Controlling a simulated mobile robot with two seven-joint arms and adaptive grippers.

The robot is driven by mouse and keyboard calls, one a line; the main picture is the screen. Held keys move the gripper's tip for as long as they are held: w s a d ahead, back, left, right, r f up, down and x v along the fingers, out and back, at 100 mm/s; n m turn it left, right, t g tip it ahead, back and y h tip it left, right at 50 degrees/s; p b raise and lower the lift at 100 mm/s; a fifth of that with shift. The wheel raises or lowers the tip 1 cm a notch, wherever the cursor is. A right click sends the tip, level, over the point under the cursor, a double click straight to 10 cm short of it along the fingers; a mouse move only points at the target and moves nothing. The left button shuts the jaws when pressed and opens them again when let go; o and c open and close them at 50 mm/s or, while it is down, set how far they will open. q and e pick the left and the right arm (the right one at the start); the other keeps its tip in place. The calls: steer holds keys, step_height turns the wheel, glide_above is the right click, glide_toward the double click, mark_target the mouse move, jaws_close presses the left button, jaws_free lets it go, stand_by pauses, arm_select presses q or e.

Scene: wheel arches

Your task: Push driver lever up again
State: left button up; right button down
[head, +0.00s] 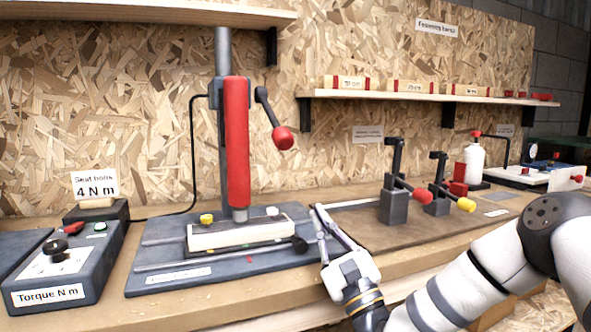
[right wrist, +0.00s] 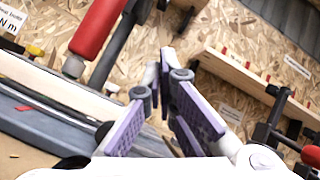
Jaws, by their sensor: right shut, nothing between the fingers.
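The driver (head: 236,140) is a red upright cylinder on a grey post above the fixture. Its lever (head: 268,112) is a dark arm at the driver's right side, slanting down to a red ball knob (head: 284,138). My right gripper (head: 318,212) is shut and empty, low at the right edge of the driver's base and well below the knob. In the right wrist view my right gripper's purple-padded fingers (right wrist: 166,75) point up and away. The red driver (right wrist: 97,28) shows there at upper left, apart from the fingers. My left gripper is not in view.
A cream block (head: 240,233) sits in the fixture on the grey base plate (head: 160,262). A torque control box (head: 65,265) stands at left. Two toggle clamps (head: 395,190) (head: 438,190) stand at right. A shelf (head: 430,97) with boxes hangs behind. The air around the knob is clear.

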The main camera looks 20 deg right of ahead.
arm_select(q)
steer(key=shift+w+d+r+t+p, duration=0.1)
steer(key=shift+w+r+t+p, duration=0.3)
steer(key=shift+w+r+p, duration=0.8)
arm_select(e)
steer(key=w+a+r, duration=0.3)
steer(key=w+r, duration=0.3)
steer(key=r, duration=0.3)
steer(key=shift+w, duration=0.3)
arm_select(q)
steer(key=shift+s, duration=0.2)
